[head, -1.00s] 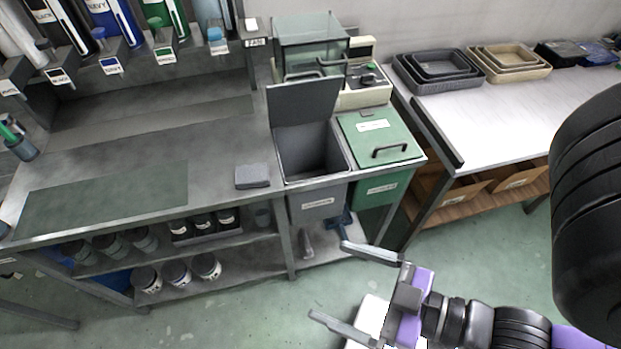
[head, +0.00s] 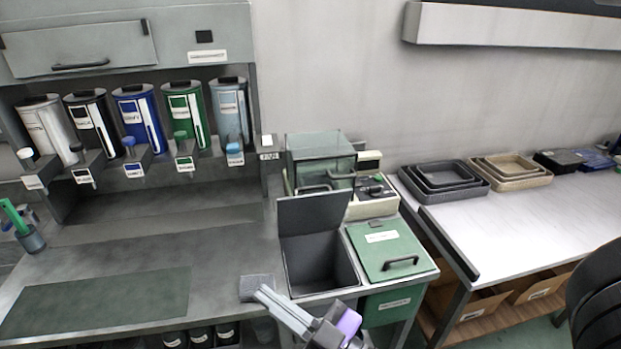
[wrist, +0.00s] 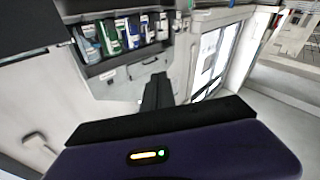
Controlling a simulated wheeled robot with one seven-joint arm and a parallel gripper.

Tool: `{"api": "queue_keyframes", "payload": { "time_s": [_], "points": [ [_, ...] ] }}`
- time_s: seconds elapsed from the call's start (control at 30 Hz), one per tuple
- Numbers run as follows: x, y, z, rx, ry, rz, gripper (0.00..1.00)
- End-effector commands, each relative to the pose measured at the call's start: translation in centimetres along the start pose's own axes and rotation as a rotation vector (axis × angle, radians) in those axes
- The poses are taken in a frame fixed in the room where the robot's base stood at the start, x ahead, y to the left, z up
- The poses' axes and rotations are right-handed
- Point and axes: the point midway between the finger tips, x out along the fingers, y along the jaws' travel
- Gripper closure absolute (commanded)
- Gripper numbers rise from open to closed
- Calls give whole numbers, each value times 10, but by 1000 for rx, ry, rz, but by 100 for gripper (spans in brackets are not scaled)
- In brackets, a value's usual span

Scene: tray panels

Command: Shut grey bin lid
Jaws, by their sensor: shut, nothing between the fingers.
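The grey bin (head: 318,262) is set into the counter, with its dark inside showing. Its grey lid (head: 313,213) stands up, open, along the bin's back edge. My gripper (head: 264,294) is shut and empty, in front of the bin to the lower left in the head view. In the wrist view the shut fingers (wrist: 157,92) point toward the bottle row and wall; the grey bin does not show there.
A green lid (head: 385,248) lies shut right of the grey bin. A glass box (head: 320,160) and a small machine (head: 372,190) stand behind. Dispensers (head: 135,118) line the back left. The dark green mat (head: 105,300) is clear.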

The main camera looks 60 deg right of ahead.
Motion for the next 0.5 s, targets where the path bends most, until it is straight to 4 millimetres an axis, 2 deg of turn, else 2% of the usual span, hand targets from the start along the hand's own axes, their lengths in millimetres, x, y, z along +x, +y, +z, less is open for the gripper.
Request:
{"api": "queue_keyframes", "payload": {
  "time_s": [0.03, 0.2, 0.37, 0.5],
  "points": [
    [20, 10, -3, -28, 28, 26, 100],
    [76, 51, -12, -128, 69, 125, 100],
    [125, 98, -25, -213, 75, 243, 100],
    [161, 146, -39, -271, 58, 362, 100]
  ]
}}
